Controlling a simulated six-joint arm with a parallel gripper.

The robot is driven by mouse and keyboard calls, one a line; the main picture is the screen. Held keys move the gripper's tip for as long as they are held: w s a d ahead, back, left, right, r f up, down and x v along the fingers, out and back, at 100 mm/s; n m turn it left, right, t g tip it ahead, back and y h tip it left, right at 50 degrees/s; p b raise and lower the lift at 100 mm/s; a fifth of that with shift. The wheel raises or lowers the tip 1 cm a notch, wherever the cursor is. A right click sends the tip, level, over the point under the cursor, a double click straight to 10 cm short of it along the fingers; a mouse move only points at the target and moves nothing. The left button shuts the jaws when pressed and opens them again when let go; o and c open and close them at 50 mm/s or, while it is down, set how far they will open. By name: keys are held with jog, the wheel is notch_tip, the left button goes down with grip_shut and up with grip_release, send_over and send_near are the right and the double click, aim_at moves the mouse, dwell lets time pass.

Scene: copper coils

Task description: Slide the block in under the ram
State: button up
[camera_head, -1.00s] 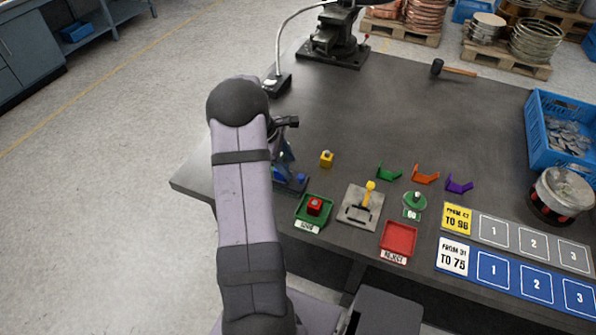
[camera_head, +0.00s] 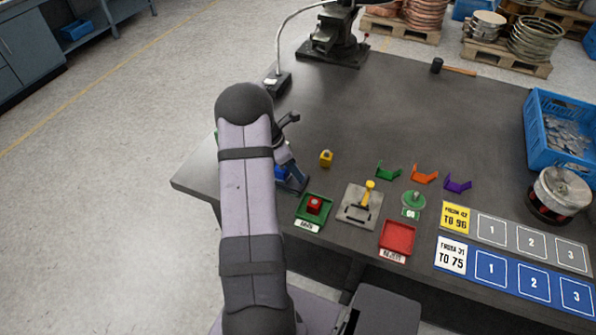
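A blue and dark device (camera_head: 289,172) stands at the table's left edge, partly hidden behind my arm. It may be the press with the ram, but the ram itself cannot be made out. A small yellow block (camera_head: 326,158) stands on the table just right of it. A red block (camera_head: 314,205) lies in a green tray (camera_head: 302,219) nearer the front. I cannot tell which block is the task's. My arm reaches up the left side of the view, and its bulk hides my gripper. A dark part shows just right of the arm's upper end, and I cannot tell what it belongs to.
A grey plate with a yellow handle (camera_head: 367,193), a red tray (camera_head: 398,238) and a green round piece (camera_head: 414,201) stand right of the green tray. Green, orange and purple brackets (camera_head: 424,173) lie behind them. The table's middle is clear.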

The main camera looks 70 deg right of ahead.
aim_at(289, 176)
jog(key=shift+p+x, duration=0.55)
jog(key=shift+x, duration=1.45)
jog(key=shift+c, duration=0.4)
